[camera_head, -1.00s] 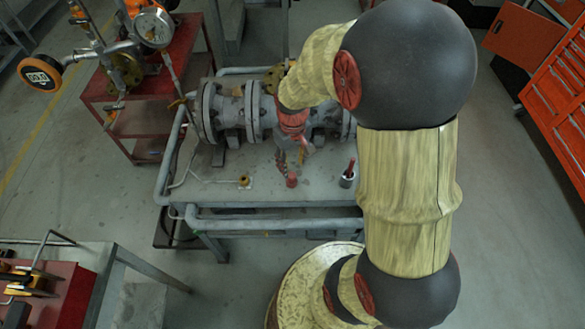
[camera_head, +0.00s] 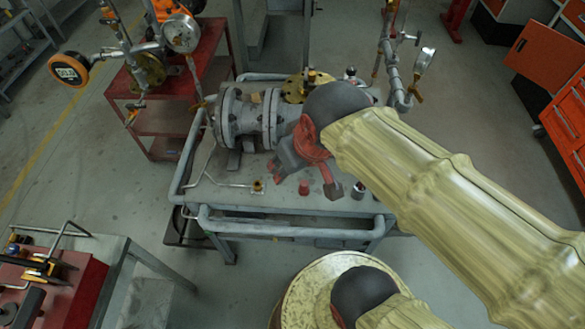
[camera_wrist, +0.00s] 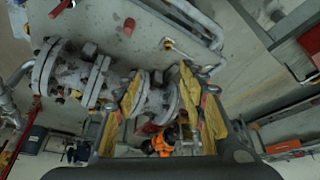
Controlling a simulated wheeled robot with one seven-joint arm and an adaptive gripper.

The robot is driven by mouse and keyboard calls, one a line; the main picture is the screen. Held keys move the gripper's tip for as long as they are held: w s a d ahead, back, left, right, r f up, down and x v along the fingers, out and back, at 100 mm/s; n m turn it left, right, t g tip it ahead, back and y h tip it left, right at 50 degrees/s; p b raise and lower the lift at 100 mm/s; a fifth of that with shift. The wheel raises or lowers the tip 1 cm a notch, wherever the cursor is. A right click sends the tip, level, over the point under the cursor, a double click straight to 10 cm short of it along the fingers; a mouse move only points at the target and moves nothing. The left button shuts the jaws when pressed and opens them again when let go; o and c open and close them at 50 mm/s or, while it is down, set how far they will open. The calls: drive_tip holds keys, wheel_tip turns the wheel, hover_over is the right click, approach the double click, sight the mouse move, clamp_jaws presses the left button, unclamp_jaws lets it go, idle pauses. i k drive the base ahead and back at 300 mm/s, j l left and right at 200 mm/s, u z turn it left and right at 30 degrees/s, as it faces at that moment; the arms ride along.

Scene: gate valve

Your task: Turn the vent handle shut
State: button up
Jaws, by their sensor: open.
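My gripper (camera_head: 312,182) reaches over the grey pipe assembly (camera_head: 245,118) on the metal bench in the head view. In the wrist view, the yellow fingers of my gripper (camera_wrist: 160,85) stand wide apart with nothing held between them. Flanged pipe (camera_wrist: 157,98) shows beyond and between the fingers. A small orange part (camera_wrist: 158,144) shows low between the fingers, near the gripper body. I cannot tell whether it is the vent handle. My arm hides part of the pipe assembly in the head view, and no vent handle can be made out with certainty.
A pressure gauge (camera_head: 181,33) and an orange-rimmed round device (camera_head: 69,69) stand on the left. Pipework with another gauge (camera_head: 424,61) rises behind the bench. A red cup-like part (camera_head: 304,188) sits on the bench top (camera_head: 230,192). An orange cabinet (camera_head: 567,125) is at right.

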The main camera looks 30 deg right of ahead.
sight(418, 38)
drive_tip(key=z, duration=1.5)
drive_tip(key=l+u, duration=0.3)
drive_tip(key=u, duration=0.2)
drive_tip(key=l+u, duration=0.5)
drive_tip(key=l, duration=0.45)
drive_tip(key=k+l+u, duration=0.15)
drive_tip(key=l, duration=0.7)
drive_tip(key=k+l+u, duration=0.15)
drive_tip(key=l, duration=0.65)
drive_tip(key=i+l+u, duration=0.25)
drive_tip(key=l, duration=0.2)
